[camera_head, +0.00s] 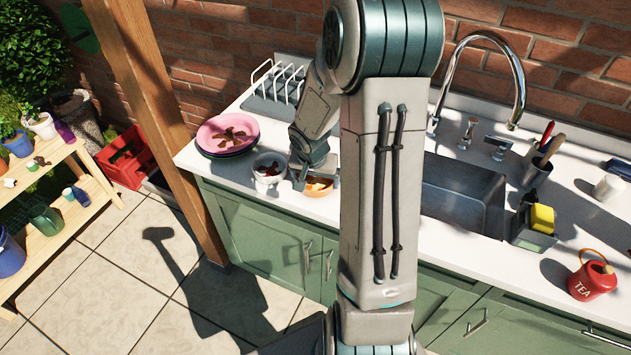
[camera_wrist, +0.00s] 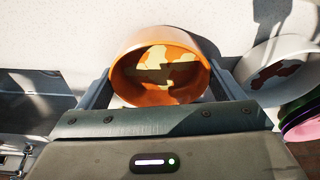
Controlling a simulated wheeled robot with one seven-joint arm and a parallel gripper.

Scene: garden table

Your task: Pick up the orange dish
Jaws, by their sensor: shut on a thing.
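The orange dish (camera_wrist: 122,84) is a small round bowl with cream and orange patches inside. In the wrist view it sits between the two fingers of my gripper (camera_wrist: 160,90), which is shut on it, one finger at each side. In the head view the orange dish (camera_head: 319,190) shows at the counter's front part, partly hidden by my gripper (camera_head: 312,182) and arm. I cannot tell whether the dish touches the counter.
A white bowl (camera_head: 267,178) with dark contents stands just left of the dish. Stacked plates with a pink one (camera_head: 215,133) on top lie farther left. A white dish rack (camera_head: 275,80) stands behind. The sink (camera_head: 465,195) is right of my arm.

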